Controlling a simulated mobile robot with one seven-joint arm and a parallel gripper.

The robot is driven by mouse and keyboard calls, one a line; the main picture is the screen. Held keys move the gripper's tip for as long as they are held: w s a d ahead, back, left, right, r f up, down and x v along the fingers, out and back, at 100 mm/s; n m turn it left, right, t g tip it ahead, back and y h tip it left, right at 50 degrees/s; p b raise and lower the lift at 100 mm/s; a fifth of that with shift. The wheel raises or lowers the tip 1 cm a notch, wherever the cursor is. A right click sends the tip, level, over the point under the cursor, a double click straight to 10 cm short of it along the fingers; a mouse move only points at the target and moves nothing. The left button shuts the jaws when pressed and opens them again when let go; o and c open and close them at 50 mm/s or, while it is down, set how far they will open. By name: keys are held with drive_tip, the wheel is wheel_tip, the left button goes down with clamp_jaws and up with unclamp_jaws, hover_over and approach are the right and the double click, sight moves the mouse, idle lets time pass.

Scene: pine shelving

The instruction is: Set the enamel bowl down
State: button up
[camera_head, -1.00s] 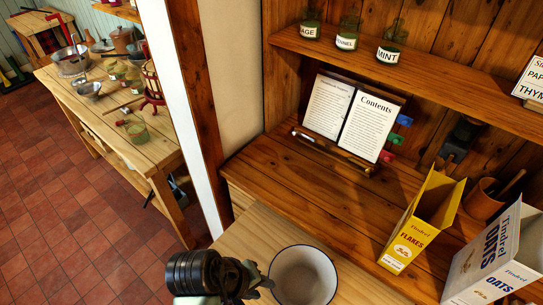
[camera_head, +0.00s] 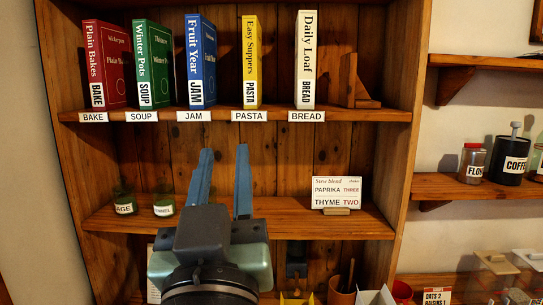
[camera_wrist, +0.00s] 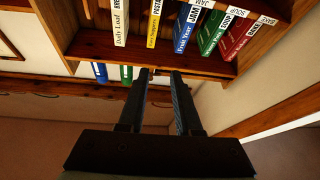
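The enamel bowl is not visible in either current view. My gripper (camera_head: 224,152) is raised in front of the pine shelving in the head view, with its two blue-grey fingers pointing up and apart. In the wrist view the gripper (camera_wrist: 159,75) is also open, and nothing shows between its fingers. The surface where the bowl was seen earlier is out of view.
The upper shelf (camera_head: 350,114) holds several labelled books, including the Daily Loaf book (camera_head: 306,60). The lower shelf (camera_head: 285,226) carries small green jars (camera_head: 124,200) and a spice card (camera_head: 337,192). A right-hand shelf holds a coffee canister (camera_head: 511,158).

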drive_tip(key=s+d+r+m+t+h, duration=0.1)
drive_tip(key=s+d+r+t, duration=0.3)
drive_tip(key=s+r, duration=0.4)
wheel_tip(320, 180, up, 3)
drive_tip(key=shift+d+f+m+t+h, duration=0.15)
drive_tip(key=shift+d+m+t+h, duration=0.15)
drive_tip(key=shift+d+m, duration=0.25)
